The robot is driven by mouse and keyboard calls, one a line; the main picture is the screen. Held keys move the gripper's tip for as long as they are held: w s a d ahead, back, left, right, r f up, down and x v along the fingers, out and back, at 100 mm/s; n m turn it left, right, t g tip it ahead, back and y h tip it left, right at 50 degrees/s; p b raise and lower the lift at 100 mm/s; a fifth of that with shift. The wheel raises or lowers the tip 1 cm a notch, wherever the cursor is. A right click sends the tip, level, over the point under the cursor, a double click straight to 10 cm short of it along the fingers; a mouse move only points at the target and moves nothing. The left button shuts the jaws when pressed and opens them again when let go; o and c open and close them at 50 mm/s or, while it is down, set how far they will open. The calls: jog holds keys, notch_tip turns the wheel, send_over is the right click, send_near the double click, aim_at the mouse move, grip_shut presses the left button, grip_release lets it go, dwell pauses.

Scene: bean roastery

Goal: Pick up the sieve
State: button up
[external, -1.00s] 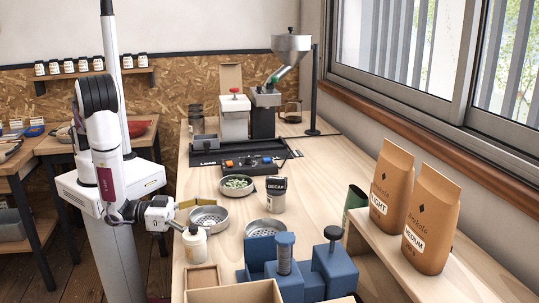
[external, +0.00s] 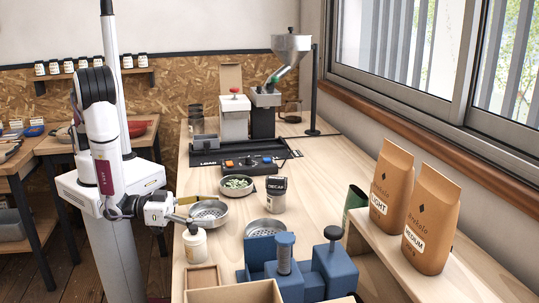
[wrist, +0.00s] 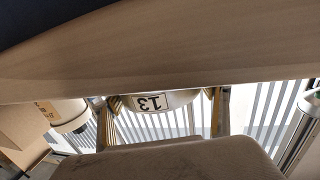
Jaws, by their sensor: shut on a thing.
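The sieve (external: 211,211) is a shallow round metal pan with a perforated bottom, at the left side of the bench in the external view. My gripper (external: 196,208) reaches it from the left and is shut on it. A similar perforated pan (external: 262,227) stands to the right, partly hidden by the blue block.
The blue block (external: 320,270) and a cardboard box (external: 235,291) fill the front.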

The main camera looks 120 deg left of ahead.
notch_tip(320, 180, up, 8)
jog(key=shift+r, duration=0.15)
dwell(0.6)
jog(key=shift+w, duration=0.15)
dwell(0.7)
jog(key=w+d+r+m+t+h, duration=0.2)
jog(key=w+r+m+t+h, duration=0.1)
jog(key=w+m+h, duration=0.3)
jog(key=w+r+h, duration=0.1)
jog(key=w+h, duration=0.1)
jog(key=h, duration=0.1)
jog(key=shift+w+d+r+m+h, duration=0.25)
jog(key=shift+w+d+m+h, duration=0.1)
jog(key=shift+d+m+h, duration=0.05)
dwell(0.3)
jog(key=shift+d, duration=0.1)
dwell(1.0)
